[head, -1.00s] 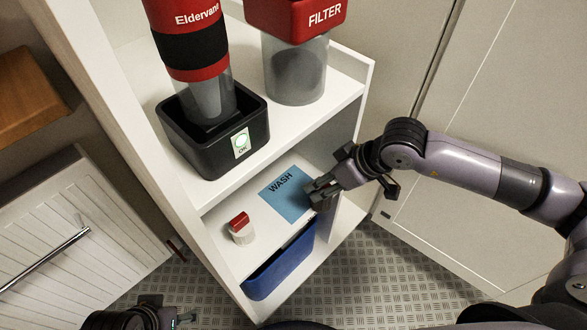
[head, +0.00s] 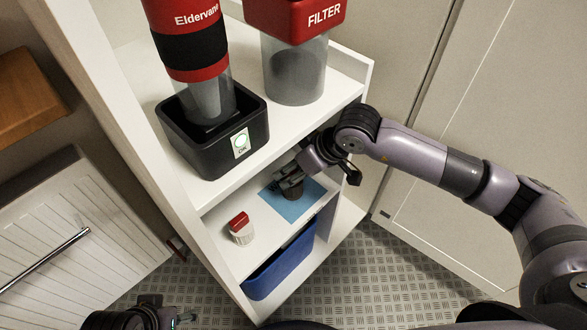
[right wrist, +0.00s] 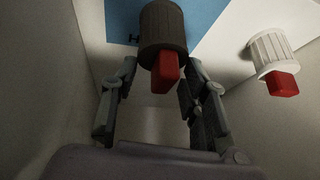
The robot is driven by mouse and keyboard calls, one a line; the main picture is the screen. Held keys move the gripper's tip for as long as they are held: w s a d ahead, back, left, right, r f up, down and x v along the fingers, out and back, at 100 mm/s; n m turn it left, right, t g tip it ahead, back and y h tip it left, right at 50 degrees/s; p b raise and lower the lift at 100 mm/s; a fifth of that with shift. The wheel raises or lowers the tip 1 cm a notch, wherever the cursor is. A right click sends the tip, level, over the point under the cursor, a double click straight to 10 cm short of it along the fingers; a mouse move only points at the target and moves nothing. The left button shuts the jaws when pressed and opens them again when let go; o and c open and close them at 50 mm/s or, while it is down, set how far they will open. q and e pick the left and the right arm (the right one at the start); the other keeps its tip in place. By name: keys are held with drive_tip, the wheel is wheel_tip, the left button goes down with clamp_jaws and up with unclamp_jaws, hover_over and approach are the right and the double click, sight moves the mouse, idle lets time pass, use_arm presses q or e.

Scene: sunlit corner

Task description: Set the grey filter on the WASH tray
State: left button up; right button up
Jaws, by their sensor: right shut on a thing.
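The blue WASH tray (head: 300,208) lies flat on the lower shelf; my right gripper and the filter cover its upper part and most of its lettering. It also shows in the right wrist view (right wrist: 196,16). The grey filter (head: 294,191) is a dark ribbed cylinder with a red tab, seen clearly in the right wrist view (right wrist: 162,30). My right gripper (head: 287,181) is shut on it, with the red tab between its fingers. The filter is over the blue tray; I cannot tell whether it touches. My left gripper (head: 170,316) is at the bottom edge, partly cut off.
A white filter with a red tab (head: 241,229) stands on the same shelf, left of the tray. Below is a blue bin (head: 283,262). The upper shelf above holds a red vacuum (head: 195,50) in a black dock (head: 213,145) and a FILTER container (head: 296,70).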

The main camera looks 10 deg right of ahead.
drive_tip(key=shift+f, duration=0.2)
use_arm(q)
drive_tip(key=shift+f, duration=0.15)
use_arm(e)
drive_tip(key=o, duration=1.1)
drive_tip(key=shift+d+r+p, duration=0.1)
drive_tip(key=shift+r+p, duration=0.2)
drive_tip(key=shift+r, duration=0.15)
use_arm(q)
drive_tip(key=shift+w+f, duration=0.2)
drive_tip(key=shift+f, duration=0.5)
use_arm(e)
drive_tip(key=v, duration=0.7)
drive_tip(key=shift+s, duration=0.15)
use_arm(q)
drive_tip(key=shift+w+d+r, duration=0.1)
drive_tip(key=shift+w+r, duration=0.05)
